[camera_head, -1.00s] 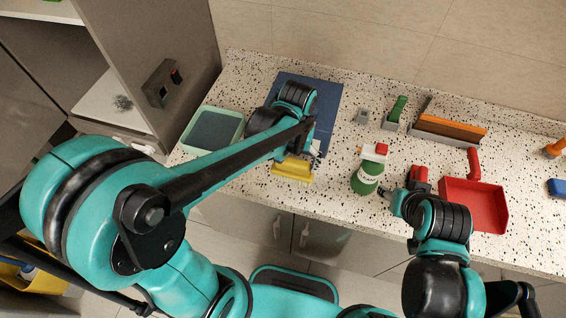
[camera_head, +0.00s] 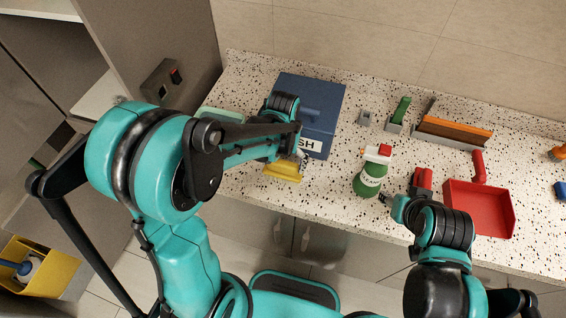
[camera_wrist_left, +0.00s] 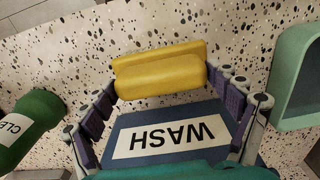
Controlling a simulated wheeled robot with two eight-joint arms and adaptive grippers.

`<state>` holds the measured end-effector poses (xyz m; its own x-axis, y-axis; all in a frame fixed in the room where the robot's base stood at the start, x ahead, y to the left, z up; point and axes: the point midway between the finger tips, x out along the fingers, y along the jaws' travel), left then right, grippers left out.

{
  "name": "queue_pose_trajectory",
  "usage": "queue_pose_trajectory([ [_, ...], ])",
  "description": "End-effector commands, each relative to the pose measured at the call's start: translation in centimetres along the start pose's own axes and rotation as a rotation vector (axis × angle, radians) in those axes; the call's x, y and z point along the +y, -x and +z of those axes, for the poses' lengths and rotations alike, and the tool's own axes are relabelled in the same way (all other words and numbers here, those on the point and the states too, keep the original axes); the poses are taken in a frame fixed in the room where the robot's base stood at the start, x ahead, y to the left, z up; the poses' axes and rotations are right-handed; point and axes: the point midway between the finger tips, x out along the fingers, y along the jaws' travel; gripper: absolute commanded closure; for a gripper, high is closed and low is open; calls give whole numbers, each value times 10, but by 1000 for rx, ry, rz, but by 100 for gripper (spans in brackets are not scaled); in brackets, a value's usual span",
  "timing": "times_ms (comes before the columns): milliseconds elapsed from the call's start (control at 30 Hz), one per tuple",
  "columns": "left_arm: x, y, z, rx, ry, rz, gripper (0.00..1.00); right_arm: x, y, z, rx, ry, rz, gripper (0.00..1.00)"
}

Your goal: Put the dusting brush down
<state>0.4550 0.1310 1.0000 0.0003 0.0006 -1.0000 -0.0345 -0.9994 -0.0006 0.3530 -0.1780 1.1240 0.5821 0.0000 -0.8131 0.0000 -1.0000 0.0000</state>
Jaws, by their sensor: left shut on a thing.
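The dusting brush appears to be the yellow block-shaped thing (camera_head: 283,170), near the front edge of the counter. In the left wrist view the yellow brush (camera_wrist_left: 160,75) lies across the gap between the fingers of my left gripper (camera_wrist_left: 162,88), which is shut on it. A blue mat or box (camera_head: 310,88) with a white WASH label (camera_wrist_left: 165,136) lies beside and partly under the gripper. I cannot tell whether the brush touches the counter. My right gripper (camera_head: 388,199) is beside a green bottle; its fingers are too small to read.
The green bottle (camera_head: 368,182) with a red and white top stands right of the brush. A red dustpan (camera_head: 480,208) lies farther right. A pale green tray (camera_wrist_left: 297,80) is to the left on the counter. Small cleaning tools (camera_head: 398,112) stand at the back.

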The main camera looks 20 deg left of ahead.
Motion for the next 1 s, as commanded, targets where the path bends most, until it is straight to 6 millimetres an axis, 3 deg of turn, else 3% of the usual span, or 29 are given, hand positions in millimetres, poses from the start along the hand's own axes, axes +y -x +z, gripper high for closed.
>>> queue_pose_trajectory([
  [67, 0, -4, 0, 0, 0, 0, 62, 0, -3, 2, 0, 0, 0, 52],
  [100, 0, -4, 0, 0, 0, 0, 6, 0, -3, 2, 0, 0, 0, 52],
  [133, 0, -3, 0, 0, 0, 0, 0, 0, -2, 2, 0, 0, 0, 52],
  [567, 0, 2, 0, 0, 0, 0, 0, 0, 2, -1, 0, 0, 0, 52],
  [667, 0, 16, 0, 0, 0, 0, 0, 0, 5, -3, 0, 0, 0, 52],
  [1000, 0, 91, 0, 0, 0, 0, 0, 0, 20, -14, 0, 0, 0, 52],
])
